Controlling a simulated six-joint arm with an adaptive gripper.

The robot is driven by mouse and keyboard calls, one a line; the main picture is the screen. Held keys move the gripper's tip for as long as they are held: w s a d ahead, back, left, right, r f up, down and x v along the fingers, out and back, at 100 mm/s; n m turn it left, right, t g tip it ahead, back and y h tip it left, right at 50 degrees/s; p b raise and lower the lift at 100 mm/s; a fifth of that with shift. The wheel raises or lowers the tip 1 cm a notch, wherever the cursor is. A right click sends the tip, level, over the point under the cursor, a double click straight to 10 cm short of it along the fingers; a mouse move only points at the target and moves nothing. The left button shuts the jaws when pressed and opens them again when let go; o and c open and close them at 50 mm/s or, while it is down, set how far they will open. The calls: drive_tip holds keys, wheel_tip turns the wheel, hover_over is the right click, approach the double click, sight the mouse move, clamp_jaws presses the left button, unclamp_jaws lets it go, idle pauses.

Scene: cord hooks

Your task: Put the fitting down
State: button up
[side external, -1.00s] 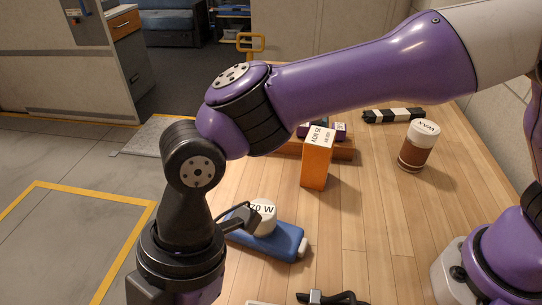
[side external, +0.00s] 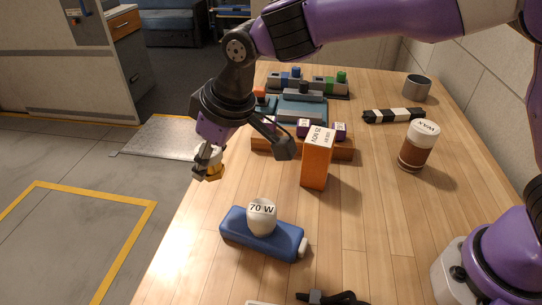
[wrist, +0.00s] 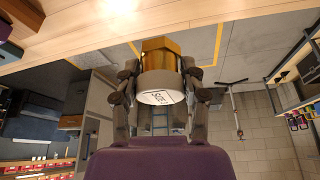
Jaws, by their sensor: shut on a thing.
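My gripper (side external: 207,160) is shut on the fitting (side external: 213,170), a small piece with a white part and a brass-coloured part. In the wrist view, my gripper (wrist: 160,95) has a finger on each side of the fitting (wrist: 161,82). The fitting's white end carries a small printed label, too small to read surely. In the side view the fingers hide part of it.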

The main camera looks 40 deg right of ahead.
hover_over(228, 168)
drive_tip(key=s, duration=0.1)
drive_tip(key=f, duration=0.7)
drive_tip(key=shift+s+d, duration=0.1)
drive_tip(key=shift+d, duration=0.3)
drive_tip(key=shift+f, duration=1.95)
drive_tip(key=shift+f, duration=0.15)
drive_tip(key=o, duration=1.2)
